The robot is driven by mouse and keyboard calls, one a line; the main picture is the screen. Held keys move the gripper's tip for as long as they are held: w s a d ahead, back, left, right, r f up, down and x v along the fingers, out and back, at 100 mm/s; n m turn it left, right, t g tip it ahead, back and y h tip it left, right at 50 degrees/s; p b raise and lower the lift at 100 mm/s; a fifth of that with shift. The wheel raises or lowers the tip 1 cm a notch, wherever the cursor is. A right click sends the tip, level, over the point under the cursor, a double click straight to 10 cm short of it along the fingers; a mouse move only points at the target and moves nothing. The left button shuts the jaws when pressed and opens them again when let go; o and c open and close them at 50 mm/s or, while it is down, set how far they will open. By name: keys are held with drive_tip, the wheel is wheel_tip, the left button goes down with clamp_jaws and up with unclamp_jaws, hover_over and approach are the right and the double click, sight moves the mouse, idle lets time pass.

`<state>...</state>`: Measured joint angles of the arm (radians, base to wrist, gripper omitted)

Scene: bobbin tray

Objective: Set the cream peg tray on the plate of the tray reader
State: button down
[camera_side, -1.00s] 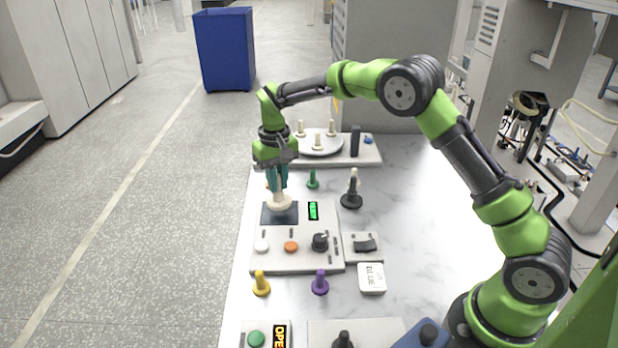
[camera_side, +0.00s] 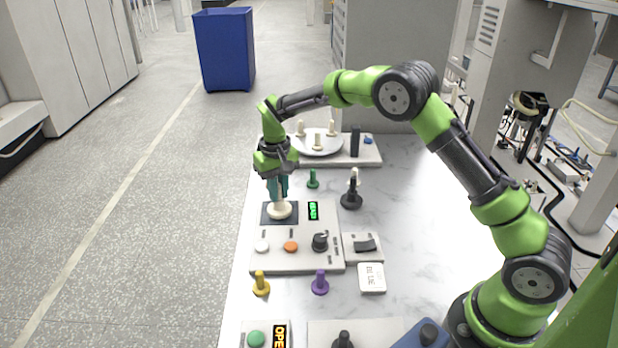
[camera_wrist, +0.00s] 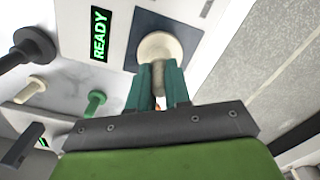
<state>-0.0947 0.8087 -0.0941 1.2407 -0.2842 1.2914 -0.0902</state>
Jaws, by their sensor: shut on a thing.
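The cream peg tray (camera_side: 280,211) has a round base and an upright peg. It stands over the dark square plate (camera_side: 265,217) of the tray reader (camera_side: 270,232); its base looks to be on the plate or just above it. My gripper (camera_side: 279,200) is above it, fingers pointing down, shut on its peg. In the wrist view the teal fingers (camera_wrist: 158,88) close around the peg, with the round cream base (camera_wrist: 160,47) beyond them over the dark plate (camera_wrist: 143,27). The reader's green display (camera_wrist: 99,33) reads READY. The fingers hide most of the peg.
Green (camera_side: 313,180), yellow (camera_side: 260,285) and purple (camera_side: 320,284) pegged pieces stand around the reader. A round disc (camera_side: 318,150) with cream pegs is behind.

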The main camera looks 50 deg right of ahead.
idle(0.3)
drive_tip(key=c, duration=1)
unclamp_jaws()
drive_tip(key=shift+r, duration=0.1)
